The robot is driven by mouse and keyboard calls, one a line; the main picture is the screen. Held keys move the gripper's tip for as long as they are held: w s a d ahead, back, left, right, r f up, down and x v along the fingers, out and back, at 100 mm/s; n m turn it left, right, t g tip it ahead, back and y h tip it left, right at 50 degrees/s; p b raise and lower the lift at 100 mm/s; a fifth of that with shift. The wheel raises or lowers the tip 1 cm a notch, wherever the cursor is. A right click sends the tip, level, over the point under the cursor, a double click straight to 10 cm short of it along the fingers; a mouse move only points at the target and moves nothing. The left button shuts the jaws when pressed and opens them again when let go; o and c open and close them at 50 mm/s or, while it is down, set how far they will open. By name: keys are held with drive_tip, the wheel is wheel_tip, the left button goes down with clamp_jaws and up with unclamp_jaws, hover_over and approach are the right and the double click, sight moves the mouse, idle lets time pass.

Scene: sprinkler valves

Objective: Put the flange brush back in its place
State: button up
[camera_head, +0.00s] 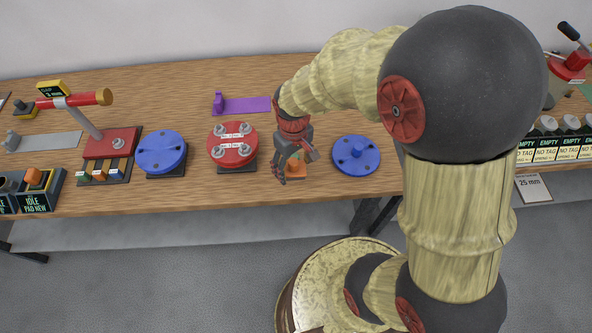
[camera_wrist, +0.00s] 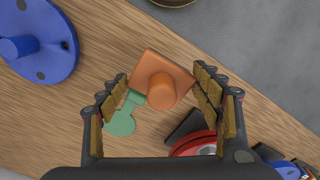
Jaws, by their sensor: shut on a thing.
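My gripper (camera_head: 293,170) hangs low over the middle of the table, between the red flange and a blue flange. In the wrist view its fingers (camera_wrist: 167,95) are on both sides of an orange piece (camera_wrist: 161,92), a square plate with a round knob, and shut on it. The orange piece also shows under the fingers in the head view (camera_head: 297,169). I cannot tell from its shape whether it is the flange brush. A flat green piece (camera_wrist: 121,122) with a round end lies beside the left finger. Its upper end is partly hidden.
The red flange (camera_head: 233,146) with several bolts and a blue flange (camera_head: 161,152) stand to the left. Another blue flange (camera_head: 356,155) is to the right. A purple strip with an upright end (camera_head: 243,105) lies behind. The table's front edge (camera_head: 250,203) is near.

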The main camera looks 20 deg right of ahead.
sight(295, 165)
drive_tip(key=shift+w+d+f, duration=0.3)
drive_tip(key=shift+w+f, duration=0.15)
drive_tip(key=shift+f, duration=0.2)
drive_tip(key=shift+w+d+f, duration=0.3)
drive_tip(key=shift+w+f, duration=0.15)
drive_tip(key=shift+f, duration=0.15)
drive_tip(key=shift+w+d+f+b, duration=0.1)
drive_tip(key=shift+f+b, duration=0.25)
drive_tip(key=shift+f, duration=0.5)
drive_tip(key=shift+w+d+f+b, duration=0.1)
drive_tip(key=shift+f+b, duration=0.25)
drive_tip(key=shift+f, duration=0.5)
drive_tip(key=shift+f, duration=0.2)
drive_tip(key=o, duration=1.2)
drive_tip(key=shift+r, duration=0.1)
